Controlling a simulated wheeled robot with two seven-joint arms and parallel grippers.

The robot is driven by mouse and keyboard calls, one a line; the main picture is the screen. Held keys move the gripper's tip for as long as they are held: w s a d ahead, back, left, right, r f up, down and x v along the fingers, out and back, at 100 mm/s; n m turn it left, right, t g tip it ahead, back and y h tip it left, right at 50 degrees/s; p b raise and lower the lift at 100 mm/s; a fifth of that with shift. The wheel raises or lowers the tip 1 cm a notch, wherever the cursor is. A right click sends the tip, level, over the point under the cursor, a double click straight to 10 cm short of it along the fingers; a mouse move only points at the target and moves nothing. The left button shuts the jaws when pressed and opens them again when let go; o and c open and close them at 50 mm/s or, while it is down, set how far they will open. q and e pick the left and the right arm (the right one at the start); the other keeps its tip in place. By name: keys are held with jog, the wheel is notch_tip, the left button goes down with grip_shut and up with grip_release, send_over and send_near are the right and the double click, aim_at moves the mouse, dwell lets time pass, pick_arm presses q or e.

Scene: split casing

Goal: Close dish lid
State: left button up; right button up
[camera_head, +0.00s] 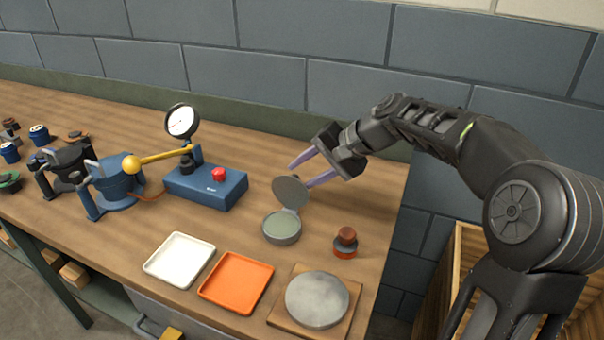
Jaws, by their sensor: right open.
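The dish (282,229) is a small round grey tin with a pale green inside, standing on the wooden bench. Its round grey lid (291,191) is hinged at the back and stands up, so the dish is open. My right gripper (298,175) is just behind and above the lid, with its two purple fingers apart and nothing between them. One fingertip is close to the lid's right edge; I cannot tell whether it touches. My left gripper is not in view.
A dark stamp with a reddish-brown top (346,240) stands right of the dish. In front are a white tray (180,260), an orange tray (236,282) and a grey disc on a board (317,299). A blue box with a red button (206,187) and gauge (181,121) stands left.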

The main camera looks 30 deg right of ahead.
jog(key=shift+x, duration=0.85)
jog(key=shift+c, duration=0.5)
grip_shut()
dwell(0.3)
